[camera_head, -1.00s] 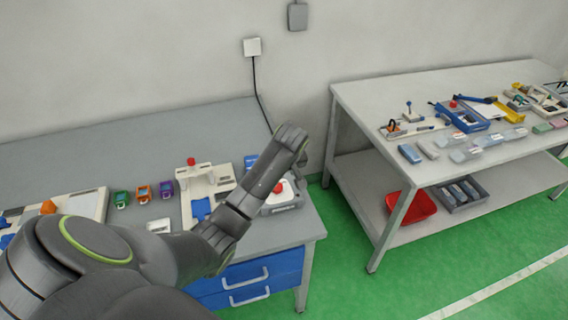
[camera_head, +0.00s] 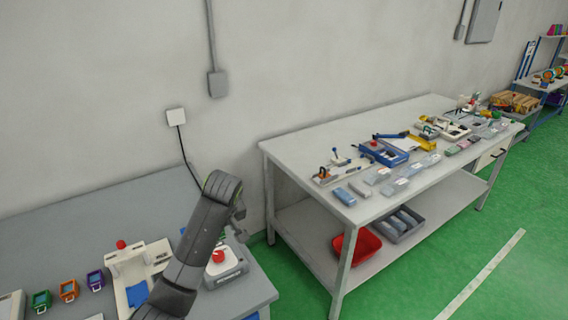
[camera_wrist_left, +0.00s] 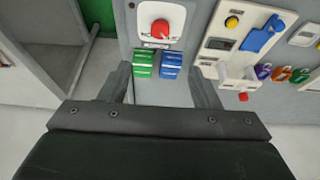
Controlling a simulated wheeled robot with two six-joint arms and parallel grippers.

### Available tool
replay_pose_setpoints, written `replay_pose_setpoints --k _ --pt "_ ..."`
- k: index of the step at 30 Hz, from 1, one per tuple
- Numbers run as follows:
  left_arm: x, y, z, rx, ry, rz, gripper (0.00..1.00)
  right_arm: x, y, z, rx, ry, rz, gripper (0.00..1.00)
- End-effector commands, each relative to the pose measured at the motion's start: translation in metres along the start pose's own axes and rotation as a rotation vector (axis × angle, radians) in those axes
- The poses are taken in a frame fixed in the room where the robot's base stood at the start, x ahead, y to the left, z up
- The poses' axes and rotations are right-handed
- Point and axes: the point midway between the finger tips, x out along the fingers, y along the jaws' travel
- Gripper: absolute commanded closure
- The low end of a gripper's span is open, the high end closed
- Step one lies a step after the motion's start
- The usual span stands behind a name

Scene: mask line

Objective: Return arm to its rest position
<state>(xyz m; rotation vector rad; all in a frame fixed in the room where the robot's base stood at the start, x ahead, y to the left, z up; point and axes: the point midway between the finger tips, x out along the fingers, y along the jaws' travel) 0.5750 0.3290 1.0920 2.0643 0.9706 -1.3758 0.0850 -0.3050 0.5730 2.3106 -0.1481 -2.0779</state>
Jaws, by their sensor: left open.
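My left arm (camera_head: 195,245) rises from the bottom of the head view, bent at a joint above the near table's right end. My left gripper (camera_wrist_left: 162,80) shows in the left wrist view with its two dark fingers wide apart and nothing gripped. Seen between the fingertips are a green pack (camera_wrist_left: 143,64) and a blue pack (camera_wrist_left: 171,65), side by side on the table surface. In the head view the gripper is mostly hidden by the arm. My right gripper is in neither view.
A red-button box (camera_head: 226,262) stands near the arm, beside a white fixture (camera_head: 130,270). Several coloured tags lie left of it. A second table (camera_head: 290,150) at right carries many parts, with a red bin (camera_head: 357,245) on its lower shelf. Green floor is clear at right.

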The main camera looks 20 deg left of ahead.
Motion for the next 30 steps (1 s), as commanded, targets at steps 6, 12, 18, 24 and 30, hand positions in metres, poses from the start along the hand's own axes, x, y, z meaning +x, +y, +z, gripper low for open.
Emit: replay_pose_setpoints --k 6,12,18,24,30 --pt "0.015 -0.013 0.019 0.053 -0.009 0.006 0.43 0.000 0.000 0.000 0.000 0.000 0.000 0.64" --pt "0.048 -0.060 0.079 0.230 -0.026 0.040 0.43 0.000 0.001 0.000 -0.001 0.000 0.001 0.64" --pt "0.062 -0.115 0.142 0.416 -0.035 0.085 0.43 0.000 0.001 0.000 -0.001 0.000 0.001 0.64" --pt "0.055 -0.170 0.198 0.579 -0.032 0.125 0.43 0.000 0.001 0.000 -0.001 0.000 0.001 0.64" --pt "0.039 -0.208 0.232 0.691 -0.020 0.148 0.43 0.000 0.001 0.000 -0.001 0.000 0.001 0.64"
